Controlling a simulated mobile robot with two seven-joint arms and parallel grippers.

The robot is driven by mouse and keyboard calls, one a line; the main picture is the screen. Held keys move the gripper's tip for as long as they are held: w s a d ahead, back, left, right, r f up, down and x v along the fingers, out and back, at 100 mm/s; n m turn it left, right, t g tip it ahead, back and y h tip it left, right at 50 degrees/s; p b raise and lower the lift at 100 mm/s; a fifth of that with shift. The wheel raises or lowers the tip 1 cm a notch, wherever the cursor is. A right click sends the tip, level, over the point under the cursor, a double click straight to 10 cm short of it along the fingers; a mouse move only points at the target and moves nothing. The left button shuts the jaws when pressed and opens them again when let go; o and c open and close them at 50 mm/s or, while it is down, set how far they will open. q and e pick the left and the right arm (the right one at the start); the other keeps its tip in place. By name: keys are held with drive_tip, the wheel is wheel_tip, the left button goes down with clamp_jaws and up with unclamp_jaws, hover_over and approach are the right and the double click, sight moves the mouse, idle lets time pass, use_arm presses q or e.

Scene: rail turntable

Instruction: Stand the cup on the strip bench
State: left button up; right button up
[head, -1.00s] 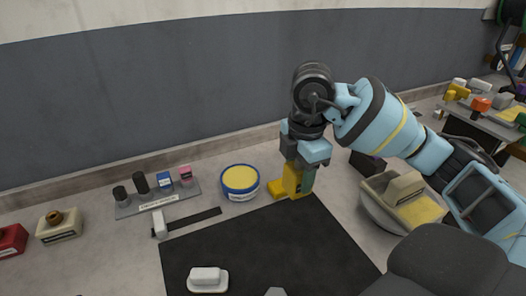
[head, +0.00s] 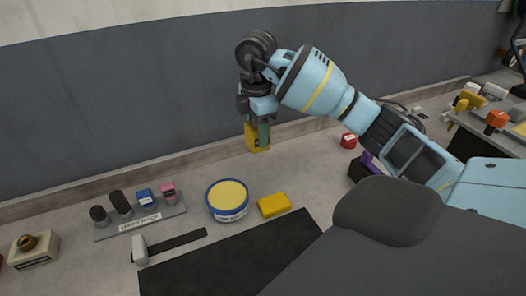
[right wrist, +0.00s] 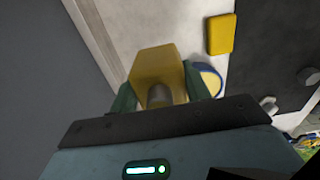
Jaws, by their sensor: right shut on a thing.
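My right gripper (head: 258,141) is shut on a yellow thing (head: 251,137), held upright near the back wall and apart from the yellow block. In the right wrist view the yellow thing (right wrist: 157,63) sits between the two green fingers, with a grey rounded part in front of it. I cannot tell whether it is the cup. No other cup is plain to see. A grey strip-shaped stand (head: 140,220) with a label carries black cylinders, a blue block and a pink block; I cannot tell if it is the strip bench. My left gripper is out of view.
A yellow block (head: 274,205) and a blue-rimmed yellow tub (head: 227,200) lie behind the black mat (head: 230,255). A side table (head: 505,138) with several objects stands at right. The wall runs close behind.

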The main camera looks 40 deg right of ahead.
sight(257, 149)
drive_tip(key=shift+f, duration=0.3)
wheel_tip(257, 149, down, 5)
drive_tip(key=shift+f+b, duration=0.1)
drive_tip(key=shift+b, duration=0.2)
drive_tip(key=shift+f, duration=0.2)
drive_tip(key=shift+f, duration=1.85)
drive_tip(key=shift+f, duration=0.15)
drive_tip(key=o, duration=1.1)
drive_tip(key=shift+c, duration=0.2)
